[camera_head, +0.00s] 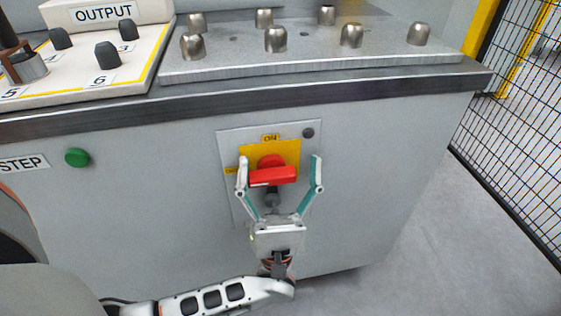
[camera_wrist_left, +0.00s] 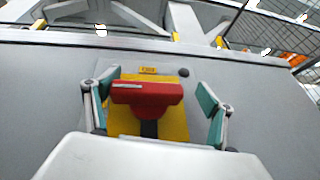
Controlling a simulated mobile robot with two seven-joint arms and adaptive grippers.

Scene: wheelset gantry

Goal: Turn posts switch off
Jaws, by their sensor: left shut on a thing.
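The posts switch has a red bar handle (camera_head: 273,177) on a yellow plate (camera_head: 288,153), set in a grey panel on the front of the cabinet. The handle lies nearly level across the plate, and an ON label (camera_head: 270,138) sits above it. In the left wrist view the red handle (camera_wrist_left: 147,94) lies between the two teal-padded fingers, in front of the yellow plate (camera_wrist_left: 175,128). My right gripper is not in view.
A metal plate with several rounded posts (camera_head: 275,39) stands on the cabinet top. Left of it is a yellow-edged OUTPUT tray (camera_head: 75,80) with dark pegs. A green button (camera_head: 77,157) is on the cabinet front. A mesh fence (camera_head: 520,130) stands at right.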

